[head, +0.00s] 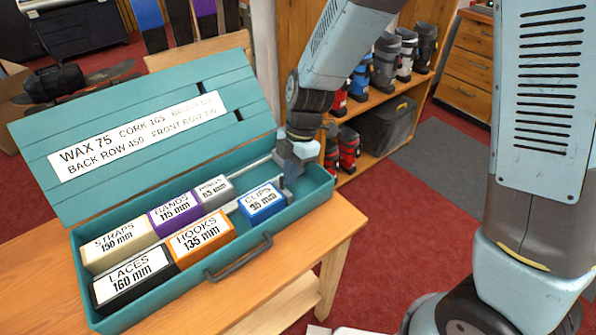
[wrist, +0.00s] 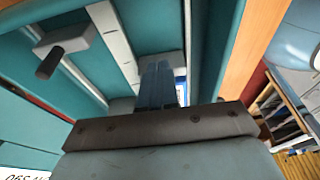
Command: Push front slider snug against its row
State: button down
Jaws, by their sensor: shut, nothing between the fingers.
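The teal case (head: 200,293) lies open on the bench with two rows of labelled blocks. The front row holds the black LACES block (head: 135,278), the orange HOOKS block (head: 202,243) and the blue CLIPS block (head: 262,203). My gripper (head: 291,184) is shut and empty, lowered into the right end of the case, right of CLIPS. In the wrist view its fingers (wrist: 158,84) stand before a pale grey block, apparently the front slider (wrist: 160,56), with a blue sliver of CLIPS beyond. The fingers partly hide that slider; I cannot tell whether they touch it or whether it touches CLIPS.
The back row holds STRAPS (head: 118,243), BANDS (head: 174,217) and a grey block (head: 215,193). Another slider with a dark knob (wrist: 48,63) is at left in the wrist view. The raised lid (head: 130,135) stands behind the rows; a handle (head: 238,258) is in front.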

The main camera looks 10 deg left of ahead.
aim_at(274, 191)
jog(key=shift+s+a, duration=1.4)
jog(key=shift+s, duration=0.25)
jog(key=shift+w+d, duration=0.55)
jog(key=shift+w, duration=0.1)
jog(key=shift+r, duration=0.1)
notch_tip(274, 191, up, 11)
dwell(0.5)
